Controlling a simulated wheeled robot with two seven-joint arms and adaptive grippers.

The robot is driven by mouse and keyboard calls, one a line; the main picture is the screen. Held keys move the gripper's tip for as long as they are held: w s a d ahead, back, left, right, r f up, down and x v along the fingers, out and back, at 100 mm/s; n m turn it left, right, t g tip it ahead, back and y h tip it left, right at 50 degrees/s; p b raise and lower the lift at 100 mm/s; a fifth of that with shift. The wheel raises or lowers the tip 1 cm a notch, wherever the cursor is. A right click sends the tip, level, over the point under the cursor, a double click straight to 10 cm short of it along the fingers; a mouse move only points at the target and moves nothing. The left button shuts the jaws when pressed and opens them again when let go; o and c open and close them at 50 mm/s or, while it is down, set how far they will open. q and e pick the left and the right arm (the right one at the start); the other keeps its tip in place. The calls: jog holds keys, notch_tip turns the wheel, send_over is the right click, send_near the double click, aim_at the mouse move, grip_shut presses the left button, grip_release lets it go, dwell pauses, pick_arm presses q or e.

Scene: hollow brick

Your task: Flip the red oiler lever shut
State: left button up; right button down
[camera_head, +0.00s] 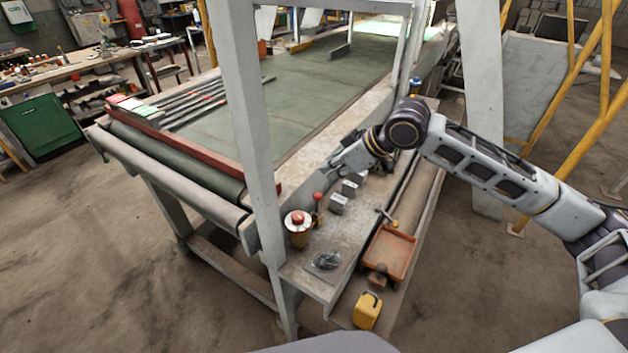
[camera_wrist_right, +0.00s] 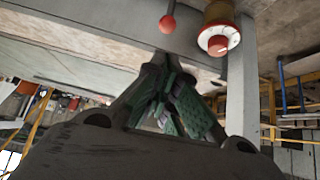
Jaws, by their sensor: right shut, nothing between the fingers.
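A small lever with a red ball knob (camera_head: 317,197) stands on the narrow grey ledge at the conveyor's side, its knob up. It also shows at the top of the right wrist view (camera_wrist_right: 168,22). Just beside it is a brass-coloured body with a white ring and red top (camera_head: 298,217), also in the right wrist view (camera_wrist_right: 218,41). I cannot tell for sure which part is the oiler. My right gripper (camera_head: 328,172) is above the ledge, beyond the red knob and apart from it. Its fingers meet at the tips in the wrist view (camera_wrist_right: 164,58), shut and empty. My left gripper is out of view.
Several grey metal blocks (camera_head: 338,204) stand on the ledge near my right gripper. A grey upright post (camera_head: 249,120) rises left of the lever. An orange tray (camera_head: 390,252) and a yellow object (camera_head: 367,310) lie on the lower shelf.

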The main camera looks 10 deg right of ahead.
jog(key=shift+p+x, duration=0.35)
jog(key=shift+x, duration=4.65)
jog(key=shift+f, duration=0.1)
